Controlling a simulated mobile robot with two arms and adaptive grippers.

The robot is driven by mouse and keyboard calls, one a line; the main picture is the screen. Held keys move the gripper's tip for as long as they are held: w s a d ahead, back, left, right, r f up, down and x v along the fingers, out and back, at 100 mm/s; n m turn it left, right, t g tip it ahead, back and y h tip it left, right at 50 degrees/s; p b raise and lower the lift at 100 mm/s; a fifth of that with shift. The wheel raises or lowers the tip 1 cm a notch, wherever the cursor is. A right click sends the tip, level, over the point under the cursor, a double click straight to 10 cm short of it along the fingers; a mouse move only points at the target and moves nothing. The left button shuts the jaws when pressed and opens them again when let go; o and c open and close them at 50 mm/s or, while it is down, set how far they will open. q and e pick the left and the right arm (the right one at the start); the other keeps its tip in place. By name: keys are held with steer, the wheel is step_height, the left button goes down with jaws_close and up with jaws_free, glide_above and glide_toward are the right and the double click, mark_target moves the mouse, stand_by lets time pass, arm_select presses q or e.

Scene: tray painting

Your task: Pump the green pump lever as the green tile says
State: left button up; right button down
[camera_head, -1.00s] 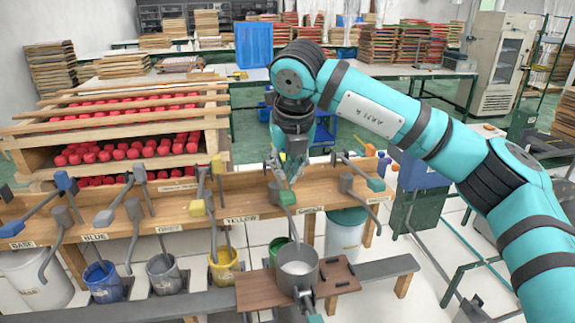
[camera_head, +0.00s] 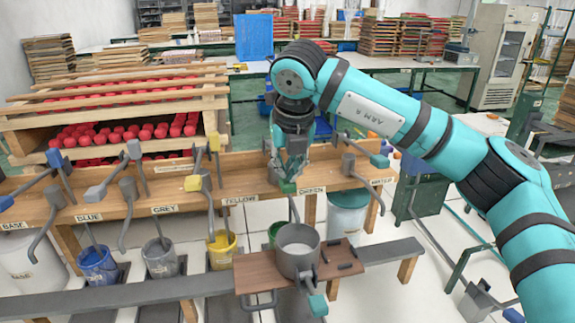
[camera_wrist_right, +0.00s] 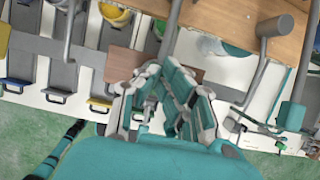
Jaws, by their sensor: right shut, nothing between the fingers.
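The green pump lever's green handle end (camera_head: 287,187) is on the bench front, just left of the GREEN label (camera_head: 312,190). My right gripper (camera_head: 290,176) is shut and empty, fingers down right above this handle; it seems to touch it, but contact is hard to tell. It also shows in the wrist view (camera_wrist_right: 162,68). Below the lever, a green bucket (camera_head: 277,232) is partly hidden behind a grey pot (camera_head: 298,248) on a brown board (camera_head: 258,276). I see no green tile that I can make out. My left gripper is not in view.
Other levers stand along the wooden bench (camera_head: 265,205), such as the yellow one (camera_head: 193,183) to the left and a green-ended one (camera_head: 379,160) near the WATER label. Blue (camera_head: 98,265), grey (camera_head: 161,260) and yellow (camera_head: 222,250) buckets stand below. Red-filled racks are behind.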

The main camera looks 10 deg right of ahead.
mark_target(287, 190)
steer(key=shift+f+b, duration=2.1)
steer(key=shift+f, duration=0.75)
step_height(287, 190, up, 11)
steer(key=p, duration=0.6)
steer(key=shift+r+p, duration=0.2)
steer(key=shift+p, duration=0.2)
steer(key=shift+f, duration=0.1)
steer(key=shift+f+b, duration=4.75)
steer(key=shift+f, duration=0.95)
step_height(287, 190, up, 12)
steer(key=p, duration=0.7)
steer(key=shift+f+p, duration=0.2)
steer(key=shift+p, duration=0.2)
steer(key=shift+f, duration=0.1)
